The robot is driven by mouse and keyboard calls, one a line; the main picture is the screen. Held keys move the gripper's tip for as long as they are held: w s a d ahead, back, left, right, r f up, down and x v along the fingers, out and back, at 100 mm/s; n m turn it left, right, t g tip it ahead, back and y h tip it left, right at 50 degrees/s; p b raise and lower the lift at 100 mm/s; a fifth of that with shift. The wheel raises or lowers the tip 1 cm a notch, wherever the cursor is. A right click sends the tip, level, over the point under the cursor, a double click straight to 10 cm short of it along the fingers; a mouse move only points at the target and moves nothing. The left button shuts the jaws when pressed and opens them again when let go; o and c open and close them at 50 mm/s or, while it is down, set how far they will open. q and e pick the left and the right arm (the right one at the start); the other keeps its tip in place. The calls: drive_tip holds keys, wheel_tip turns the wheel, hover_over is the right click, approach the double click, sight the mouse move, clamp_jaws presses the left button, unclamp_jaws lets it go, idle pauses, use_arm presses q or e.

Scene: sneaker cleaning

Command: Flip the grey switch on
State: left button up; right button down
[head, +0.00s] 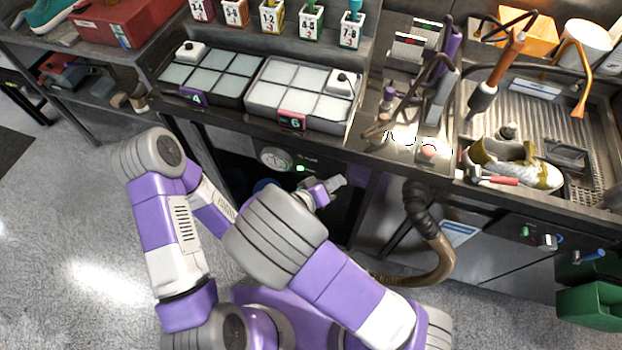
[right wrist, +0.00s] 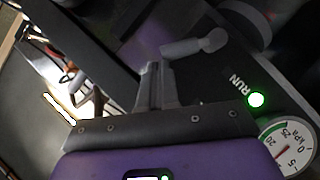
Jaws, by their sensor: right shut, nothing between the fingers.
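The grey switch (right wrist: 195,46) shows in the right wrist view as a short lever with a rounded end, on a dark panel beside the word RUN. My right gripper (right wrist: 153,70) is shut and empty. Its fingertips are close to the left end of the lever; I cannot tell whether they touch it. In the head view my right gripper (head: 333,185) is at the dark panel under the bench edge, and the switch is hard to separate from the grey fingers. A green light (right wrist: 256,100) next to RUN is lit. My left gripper does not show.
A round gauge (right wrist: 288,148) sits beside the green light. Above the panel are the bench edge and two trays, one with a purple tag (head: 193,96), one with a pink tag (head: 292,121). A ribbed hose (head: 418,205) hangs to the right. A sneaker (head: 515,160) lies in the sink area.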

drive_tip(key=w+r+p+v, duration=0.1)
drive_tip(key=r+p+v, duration=0.1)
drive_tip(key=v, duration=1.1)
drive_tip(key=shift+w+a, duration=0.35)
drive_tip(key=shift+w, duration=0.1)
